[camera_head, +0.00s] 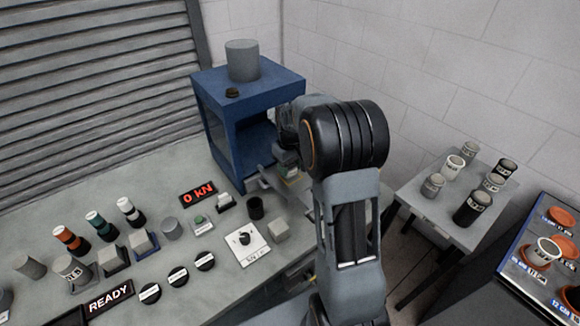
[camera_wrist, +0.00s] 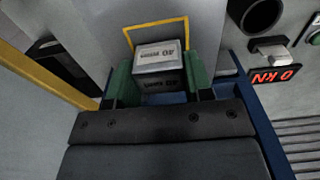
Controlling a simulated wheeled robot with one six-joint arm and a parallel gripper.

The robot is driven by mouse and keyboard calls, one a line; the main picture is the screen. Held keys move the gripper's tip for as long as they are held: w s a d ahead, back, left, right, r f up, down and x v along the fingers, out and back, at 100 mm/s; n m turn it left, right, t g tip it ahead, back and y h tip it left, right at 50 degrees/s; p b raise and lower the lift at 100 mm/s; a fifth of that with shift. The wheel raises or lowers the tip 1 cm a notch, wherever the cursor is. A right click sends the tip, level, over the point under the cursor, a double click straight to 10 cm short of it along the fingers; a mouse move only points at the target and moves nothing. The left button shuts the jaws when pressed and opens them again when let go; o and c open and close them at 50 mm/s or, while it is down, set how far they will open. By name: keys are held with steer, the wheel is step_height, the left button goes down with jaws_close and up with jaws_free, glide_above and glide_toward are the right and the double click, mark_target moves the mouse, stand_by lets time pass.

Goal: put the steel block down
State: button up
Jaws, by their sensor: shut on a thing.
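The steel block (camera_wrist: 157,57) is a small grey block with dark printed lettering, including "40". It sits between the green fingertips of my gripper (camera_wrist: 160,78), which is shut on it. Behind the block in the wrist view, a yellow outline (camera_wrist: 154,24) is marked on a grey surface. The block overlaps the near part of that outline; I cannot tell whether it touches the surface. In the head view my arm reaches to the open front of the blue press frame (camera_head: 221,125), and my arm hides most of the gripper and the block.
A grey cylinder (camera_head: 242,61) stands on the press. The bench holds a red "0 kN" display (camera_head: 198,194), a dial plate (camera_head: 247,244), a "READY" sign (camera_head: 109,298) and several small cylinders. A side table (camera_head: 430,207) with several cylinders stands right. A yellow bar (camera_wrist: 46,62) is close by.

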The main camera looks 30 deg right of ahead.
mark_target(290, 166)
steer(key=shift+f, duration=0.25)
steer(key=o, duration=1.2)
steer(key=shift+f, duration=0.1)
steer(key=shift+o, duration=0.2)
step_height(290, 166, up, 12)
steer(key=s+a+f+m+t, duration=0.1)
steer(key=s+a, duration=0.4)
steer(key=s, duration=0.5)
steer(key=s+a+f+m+t, duration=0.1)
steer(key=s+a+t, duration=0.1)
steer(key=s+a, duration=0.3)
steer(key=shift+s+a+t, duration=0.15)
steer(key=shift+s+t, duration=0.25)
steer(key=shift+s, duration=2)
steer(key=shift+c, duration=0.2)
